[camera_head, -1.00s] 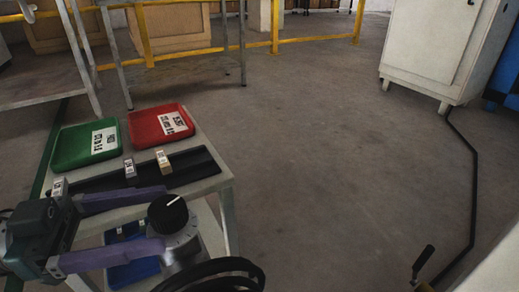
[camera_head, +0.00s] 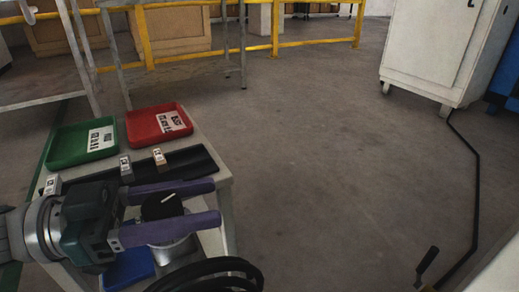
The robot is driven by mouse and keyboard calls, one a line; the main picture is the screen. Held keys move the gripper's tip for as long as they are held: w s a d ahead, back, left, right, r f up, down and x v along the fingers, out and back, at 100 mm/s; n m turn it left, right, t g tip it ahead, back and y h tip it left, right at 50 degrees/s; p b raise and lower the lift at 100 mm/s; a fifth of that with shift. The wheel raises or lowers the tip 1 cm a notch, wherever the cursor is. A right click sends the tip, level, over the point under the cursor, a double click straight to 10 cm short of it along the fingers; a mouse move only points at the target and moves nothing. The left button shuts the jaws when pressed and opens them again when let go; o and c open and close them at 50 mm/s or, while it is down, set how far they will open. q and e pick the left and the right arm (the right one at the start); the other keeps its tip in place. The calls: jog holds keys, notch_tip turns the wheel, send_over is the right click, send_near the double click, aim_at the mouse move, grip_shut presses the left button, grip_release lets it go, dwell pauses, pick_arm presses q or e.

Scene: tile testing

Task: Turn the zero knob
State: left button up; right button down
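The zero knob (camera_head: 160,207) is a black round knob with a white pointer line. It sits on top of a silver cylindrical body (camera_head: 176,250) at the near end of the small table. My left gripper (camera_head: 217,203) comes in from the left with its two purple fingers on either side of the knob, one behind and one in front. The fingers are apart, and their tips reach past the knob to the right. The front finger hides part of the knob's lower side and the body. I cannot tell whether the fingers touch the knob. My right gripper is not in view.
A green tray (camera_head: 54,150) and a red tray (camera_head: 139,128) stand on the table (camera_head: 213,157). Several small labelled blocks (camera_head: 160,157) sit by a black rail (camera_head: 190,163). Black cables (camera_head: 205,272) loop in front. A blue bin (camera_head: 125,270) is below. Open floor lies right.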

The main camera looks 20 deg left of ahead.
aim_at(143, 212)
pick_arm(q)
grip_shut()
dwell(0.5)
dwell(0.8)
jog(key=o, duration=0.6)
grip_release()
jog(key=shift+s+a, duration=0.2)
jog(key=shift+a, duration=0.1)
jog(key=p+v, duration=0.2)
jog(key=v, duration=0.7)
jog(key=shift+a, duration=0.1)
